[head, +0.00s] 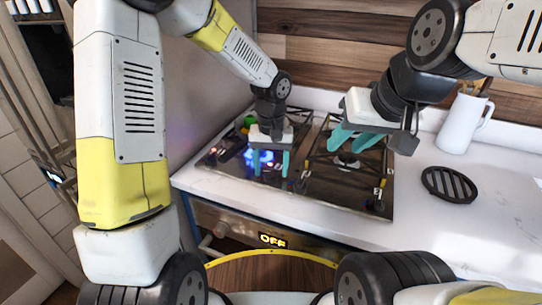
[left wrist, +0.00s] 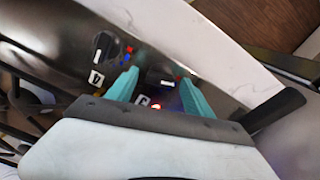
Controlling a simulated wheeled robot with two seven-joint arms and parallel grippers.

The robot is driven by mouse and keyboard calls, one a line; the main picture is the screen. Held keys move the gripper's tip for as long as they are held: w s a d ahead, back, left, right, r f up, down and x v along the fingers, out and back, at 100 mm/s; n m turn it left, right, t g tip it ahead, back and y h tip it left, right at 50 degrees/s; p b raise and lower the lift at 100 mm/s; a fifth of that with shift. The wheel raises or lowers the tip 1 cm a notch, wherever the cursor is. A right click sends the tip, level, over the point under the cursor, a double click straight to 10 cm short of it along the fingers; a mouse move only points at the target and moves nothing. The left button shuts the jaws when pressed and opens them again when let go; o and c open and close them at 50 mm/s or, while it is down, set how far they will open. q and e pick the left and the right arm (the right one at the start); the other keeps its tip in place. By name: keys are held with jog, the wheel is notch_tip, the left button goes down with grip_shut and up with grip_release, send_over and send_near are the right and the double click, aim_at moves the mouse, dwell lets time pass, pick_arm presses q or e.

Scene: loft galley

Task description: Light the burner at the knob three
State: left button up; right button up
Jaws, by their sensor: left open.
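The dark glass cooktop (head: 335,197) is set in the white counter, with black grates over its burners. My left gripper (head: 271,172) is over its front left part, fingers apart and pointing down, with nothing between them. In the left wrist view its teal fingers (left wrist: 160,92) straddle a strip of the cooktop with white marks and a small red light (left wrist: 155,106). A round dark knob (left wrist: 103,45) lies beyond the fingers, untouched. I cannot read which knob is three. My right gripper (head: 347,143) is over the right burner area, its teal fingers apart and empty.
A bluish glow (head: 262,155) shows on the cooktop behind my left fingers; I cannot tell its source. An oven display (head: 272,240) below reads OFF. A white pitcher (head: 464,122) and a round black trivet (head: 449,184) stand on the right counter. Counter further right is clear.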

pick_arm(q)
grip_shut()
jog(key=shift+m, duration=0.3)
jog(key=m, duration=0.4)
jog(key=shift+m, duration=2.4)
grip_release()
